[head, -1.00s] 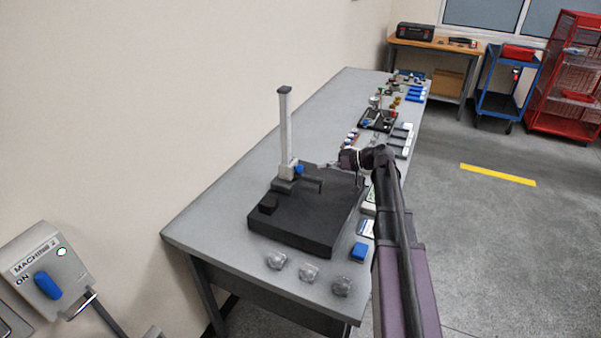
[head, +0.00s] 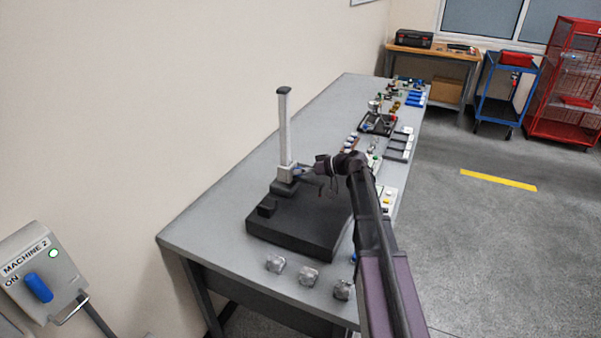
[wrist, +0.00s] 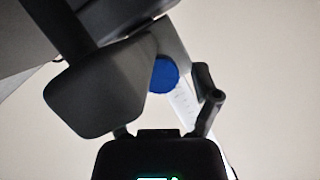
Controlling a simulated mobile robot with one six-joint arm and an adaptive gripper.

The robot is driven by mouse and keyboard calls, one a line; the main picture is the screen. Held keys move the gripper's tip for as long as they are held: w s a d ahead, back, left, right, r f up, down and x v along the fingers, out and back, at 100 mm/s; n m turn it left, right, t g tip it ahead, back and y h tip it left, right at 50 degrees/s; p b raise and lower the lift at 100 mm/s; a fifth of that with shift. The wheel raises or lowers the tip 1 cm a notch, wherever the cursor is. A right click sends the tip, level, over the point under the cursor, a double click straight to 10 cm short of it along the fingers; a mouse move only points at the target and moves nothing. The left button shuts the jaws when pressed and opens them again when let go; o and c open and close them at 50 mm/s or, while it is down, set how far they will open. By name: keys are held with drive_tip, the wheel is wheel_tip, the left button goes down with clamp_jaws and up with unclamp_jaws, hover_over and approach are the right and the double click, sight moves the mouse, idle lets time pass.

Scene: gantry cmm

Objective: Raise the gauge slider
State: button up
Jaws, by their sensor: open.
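The height gauge has a pale upright column (head: 285,127) rising from a black base plate. Its dark gauge slider (head: 285,187) sits low on the column, with an arm reaching right. My gripper (head: 311,172) is open right beside the slider and covers most of its blue knob. In the wrist view the blue knob (wrist: 163,75) shows near the middle, in front of the pale scaled column (wrist: 184,104). A dark rounded block (wrist: 98,92) hides most of my left finger; my right finger shows right of the knob. I cannot tell whether the fingers touch the slider.
The black base plate (head: 298,226) lies on the grey bench (head: 220,208). Trays and small parts (head: 378,123) line the bench further back. Space above the slider along the column is clear.

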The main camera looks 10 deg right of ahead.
clamp_jaws()
drive_tip(key=shift+r, duration=0.15)
wheel_tip(320, 180, up, 16)
drive_tip(key=p, duration=1.6)
drive_tip(key=shift+r, duration=0.1)
unclamp_jaws()
drive_tip(key=shift+f, duration=0.25)
